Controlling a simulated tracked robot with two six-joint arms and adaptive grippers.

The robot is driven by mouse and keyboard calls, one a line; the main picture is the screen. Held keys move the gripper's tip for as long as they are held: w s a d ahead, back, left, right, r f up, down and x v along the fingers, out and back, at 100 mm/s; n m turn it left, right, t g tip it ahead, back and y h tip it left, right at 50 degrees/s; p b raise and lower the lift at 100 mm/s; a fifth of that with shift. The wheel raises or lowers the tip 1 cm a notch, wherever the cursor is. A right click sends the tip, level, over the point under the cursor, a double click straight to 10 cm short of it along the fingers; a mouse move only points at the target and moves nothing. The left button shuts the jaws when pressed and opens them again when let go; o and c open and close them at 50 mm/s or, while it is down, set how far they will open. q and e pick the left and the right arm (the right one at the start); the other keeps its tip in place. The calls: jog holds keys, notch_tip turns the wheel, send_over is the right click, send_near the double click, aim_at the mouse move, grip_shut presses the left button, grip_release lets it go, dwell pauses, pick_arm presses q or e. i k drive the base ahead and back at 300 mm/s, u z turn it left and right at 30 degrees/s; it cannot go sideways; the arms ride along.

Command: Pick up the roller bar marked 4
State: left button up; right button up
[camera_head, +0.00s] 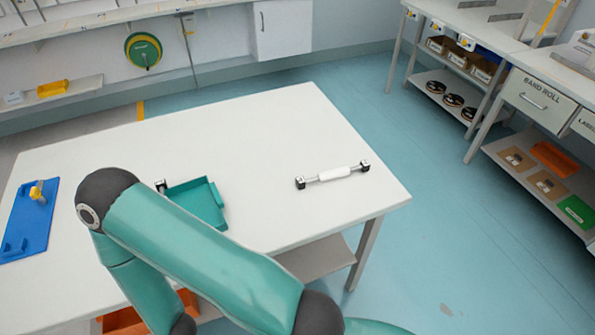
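A roller bar (335,174) lies on the right part of the white table (270,125). It has a white middle, metal shaft ends and a dark block at each end. No number can be read on it. A small dark and metal piece (161,186) shows at the left edge of the teal tray; my arm hides what is around it, and I cannot tell what it belongs to. One of my teal arms crosses the lower left of the view, bent and in front of the table. Neither gripper is in view.
The teal tray (216,193) is partly hidden by my arm. A blue fixture board (18,232) with a yellow part (38,191) lies at the table's left end. The table is clear around the roller bar. A drawer bench (540,96) stands right, across open floor (440,230).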

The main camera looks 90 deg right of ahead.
aim_at(363, 165)
jog(key=k, duration=2.05)
jog(key=z, duration=1)
jog(key=i, duration=1)
jog(key=z, duration=0.1)
